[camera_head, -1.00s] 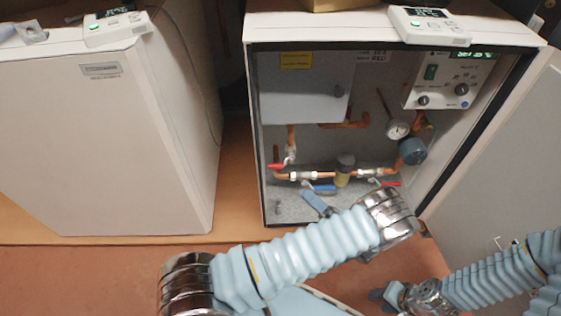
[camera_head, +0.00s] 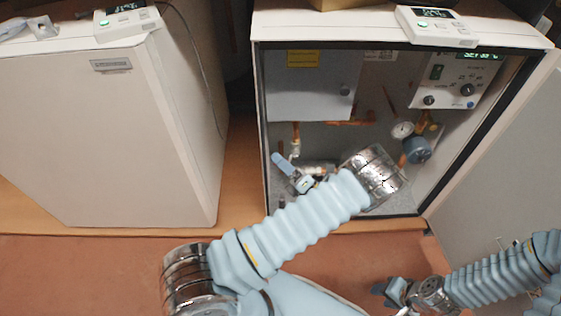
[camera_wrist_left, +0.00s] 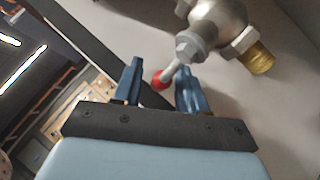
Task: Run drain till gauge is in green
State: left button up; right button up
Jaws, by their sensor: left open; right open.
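The open heat pump cabinet holds copper pipes, valves and a round pressure gauge (camera_head: 403,130) whose face is too small to read. A metal valve (camera_head: 295,149) sits on the left pipe. The left wrist view shows a valve body (camera_wrist_left: 218,25) with a brass end, and its lever with a red tip (camera_wrist_left: 163,78) lies between my open fingers. My left gripper (camera_head: 287,172) is open inside the cabinet, just below the left valve; it also shows in the left wrist view (camera_wrist_left: 158,82). My left arm hides the lower valves. My right gripper (camera_head: 382,291) is open and empty, low outside the cabinet.
A grey box (camera_head: 312,85) and a control panel (camera_head: 455,80) fill the cabinet's upper part. Its door (camera_head: 505,160) stands open at the right. A second, closed white unit (camera_head: 110,140) stands at the left. The floor in front is clear.

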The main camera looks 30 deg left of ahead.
pick_arm(q)
jog(key=shift+c, duration=0.4)
grip_shut()
jog(key=n+h+p, duration=0.1)
jog(key=f+n+g+h+p, duration=0.1)
jog(key=n+h, duration=0.1)
jog(key=shift+w+d+f+g, duration=0.1)
jog(key=shift+d+f+g, duration=0.1)
jog(key=shift+g, duration=0.1)
jog(key=shift+w+d+f+n+h+p, duration=0.15)
jog(key=shift+f+n+h+p, duration=0.2)
jog(key=shift+n+h+p, duration=0.25)
jog(key=shift+d+f+n+h+p, duration=0.1)
jog(key=shift+f+n+h+p, duration=0.2)
jog(key=shift+n+h, duration=0.35)
jog(key=shift+o, duration=0.4)
grip_release()
